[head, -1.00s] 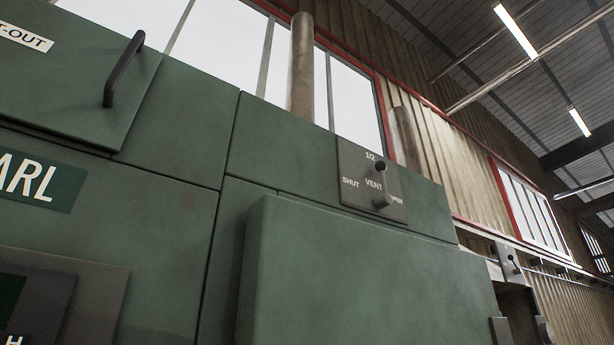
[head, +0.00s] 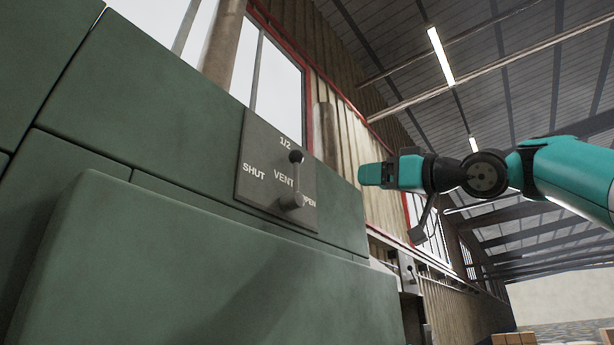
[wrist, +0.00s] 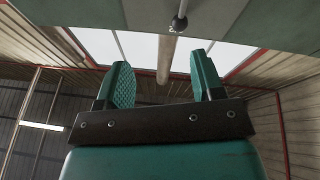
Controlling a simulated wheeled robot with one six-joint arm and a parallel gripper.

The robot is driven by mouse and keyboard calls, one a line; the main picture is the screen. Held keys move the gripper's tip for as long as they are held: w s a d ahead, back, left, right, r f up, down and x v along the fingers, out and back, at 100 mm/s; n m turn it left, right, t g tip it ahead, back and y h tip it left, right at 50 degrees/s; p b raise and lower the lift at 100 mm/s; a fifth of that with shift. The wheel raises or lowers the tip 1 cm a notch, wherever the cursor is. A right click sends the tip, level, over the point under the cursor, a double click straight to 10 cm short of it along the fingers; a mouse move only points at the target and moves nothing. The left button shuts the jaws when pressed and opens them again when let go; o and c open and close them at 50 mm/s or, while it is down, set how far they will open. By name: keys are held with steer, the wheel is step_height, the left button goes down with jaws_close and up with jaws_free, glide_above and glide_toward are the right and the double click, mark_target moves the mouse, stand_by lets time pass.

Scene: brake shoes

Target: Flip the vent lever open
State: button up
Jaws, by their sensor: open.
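The vent lever (head: 294,182) is a dark grey handle with a round knob on a grey plate (head: 250,172) marked SHUT, 1/2, VENT and OPEN. Its knob points up toward the 1/2 mark. Its hub partly covers the word OPEN. My gripper (head: 364,174) is to the right of the lever in the head view, apart from it. In the wrist view, the two teal fingers of my gripper (wrist: 160,72) are spread with nothing between them. The vent lever (wrist: 179,22) shows there at the top centre, beyond the fingertips, with its knob pointing down in the picture.
The green cabinet (head: 170,270) fills the left and bottom, with a ledge jutting out below the plate. Another small lever on a grey plate (head: 408,277) is farther back. The space between my gripper and the vent lever looks clear.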

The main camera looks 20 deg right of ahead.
steer(key=a+r+n+y, duration=0.2)
steer(key=a+r, duration=0.2)
steer(key=a, duration=0.2)
steer(key=p, duration=0.6)
glide_toward(301, 156)
steer(key=x, duration=0.5)
steer(key=shift+s+a+r, duration=0.15)
steer(key=shift+s+a, duration=0.1)
steer(key=shift+a, duration=0.2)
steer(key=p+x, duration=0.2)
steer(key=x, duration=0.1)
steer(key=p+x, duration=0.2)
steer(key=shift+w+d, duration=0.3)
steer(key=shift+w, duration=0.15)
steer(key=shift+w+h, duration=0.4)
steer(key=shift+w, duration=0.05)
steer(key=shift+a, duration=0.15)
jaws_close()
